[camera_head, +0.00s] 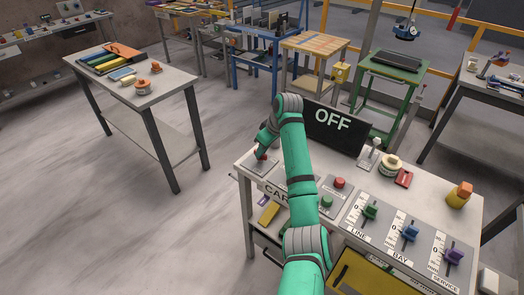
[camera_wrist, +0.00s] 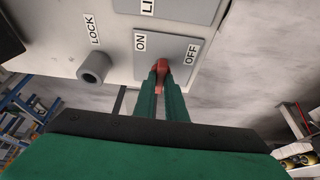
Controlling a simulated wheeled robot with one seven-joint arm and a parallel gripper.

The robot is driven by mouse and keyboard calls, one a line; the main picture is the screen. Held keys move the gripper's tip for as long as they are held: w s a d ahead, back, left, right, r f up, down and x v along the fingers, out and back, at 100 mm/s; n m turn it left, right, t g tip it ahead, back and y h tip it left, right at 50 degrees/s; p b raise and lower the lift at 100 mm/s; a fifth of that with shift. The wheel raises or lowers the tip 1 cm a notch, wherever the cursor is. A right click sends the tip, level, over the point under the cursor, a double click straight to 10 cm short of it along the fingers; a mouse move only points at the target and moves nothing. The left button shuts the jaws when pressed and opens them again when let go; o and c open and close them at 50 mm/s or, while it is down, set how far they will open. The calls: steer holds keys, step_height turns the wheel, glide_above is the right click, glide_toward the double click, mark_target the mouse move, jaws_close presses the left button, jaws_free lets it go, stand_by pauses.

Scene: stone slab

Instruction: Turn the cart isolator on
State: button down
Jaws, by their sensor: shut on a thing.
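The isolator's red handle (camera_wrist: 161,68) sits on a grey plate (camera_wrist: 170,50) marked ON at the left and OFF at the right in the wrist view. My gripper (camera_wrist: 160,84) is shut on this handle, with a green finger on each side. The fingers hide part of the handle, and I cannot tell exactly which mark it points to. In the head view my gripper (camera_head: 262,152) reaches down to the left end of the console. A dark display (camera_head: 334,128) behind my arm reads OFF. A label starting "CAR" (camera_head: 277,194) is partly hidden by my arm.
A round grey LOCK post (camera_wrist: 94,67) stands left of the plate. On the console are a red button (camera_head: 339,183), a green LINE lever (camera_head: 370,211), a blue BAY lever (camera_head: 410,232) and a purple SERVICE lever (camera_head: 454,255). Floor left of the console is clear.

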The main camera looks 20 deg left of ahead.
steer(key=shift+m, duration=0.3)
steer(key=m+t, duration=0.1)
steer(key=m, duration=0.1)
steer(key=m+h, duration=0.1)
steer(key=m, duration=0.1)
steer(key=shift+s+a+m+t, duration=0.15)
steer(key=shift+m+t, duration=0.25)
steer(key=m+h, duration=0.1)
steer(key=m, duration=0.1)
steer(key=m+t+h, duration=0.1)
steer(key=m, duration=0.2)
steer(key=shift+s+a, duration=0.1)
steer(key=shift+a, duration=0.1)
steer(key=m, duration=0.2)
steer(key=m+h, duration=0.1)
steer(key=m, duration=0.1)
steer(key=shift+a+m+h, duration=0.15)
steer(key=shift+m+h, duration=0.15)
steer(key=shift+m, duration=0.1)
steer(key=shift+m+h, duration=0.5)
steer(key=shift+m, duration=0.7)
steer(key=c, duration=1.8)
jaws_free()
